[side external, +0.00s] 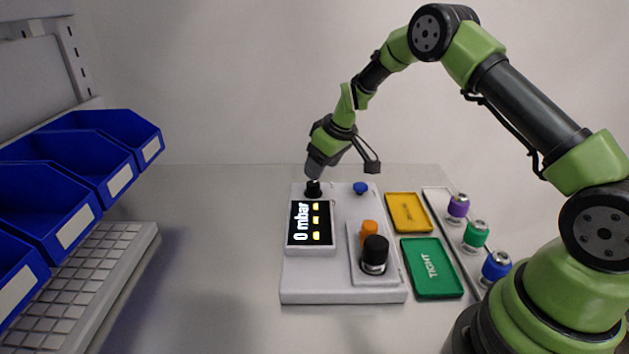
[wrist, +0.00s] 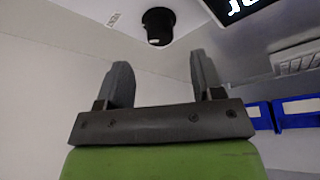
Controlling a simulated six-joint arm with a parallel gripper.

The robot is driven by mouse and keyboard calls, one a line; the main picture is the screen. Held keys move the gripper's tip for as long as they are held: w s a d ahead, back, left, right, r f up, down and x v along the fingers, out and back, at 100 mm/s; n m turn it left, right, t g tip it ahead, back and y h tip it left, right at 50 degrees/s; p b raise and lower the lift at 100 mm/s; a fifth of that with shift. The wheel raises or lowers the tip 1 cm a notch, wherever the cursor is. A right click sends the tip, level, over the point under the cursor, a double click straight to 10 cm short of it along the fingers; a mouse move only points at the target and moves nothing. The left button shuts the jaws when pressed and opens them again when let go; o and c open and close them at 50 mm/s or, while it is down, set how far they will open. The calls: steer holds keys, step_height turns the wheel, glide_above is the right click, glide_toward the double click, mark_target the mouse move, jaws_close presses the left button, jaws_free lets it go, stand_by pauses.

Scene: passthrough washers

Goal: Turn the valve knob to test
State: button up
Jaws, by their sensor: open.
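The black valve knob (side external: 313,189) stands at the back left of a white test unit (side external: 340,293), behind its display. My gripper (side external: 314,172) is just above the knob in the side view and hides part of its top. In the wrist view the knob (wrist: 158,27) lies ahead of the gap between my two grey fingers (wrist: 160,65), with nothing between them. The fingers are apart and do not appear to touch the knob. The display (side external: 311,222) reads 0 mbar.
A blue knob (side external: 360,188) is right of the valve knob. An orange part (side external: 369,231) and a black-capped fitting (side external: 375,254) stand at the front. Yellow (side external: 408,212) and green "TIGHT" (side external: 431,268) trays lie right. Blue bins (side external: 110,150) are left; the table between is clear.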

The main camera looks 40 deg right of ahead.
mark_target(313, 183)
steer(key=x, duration=0.5)
steer(key=shift+w+f, duration=0.1)
steer(key=shift+f, duration=0.2)
steer(key=c, duration=0.9)
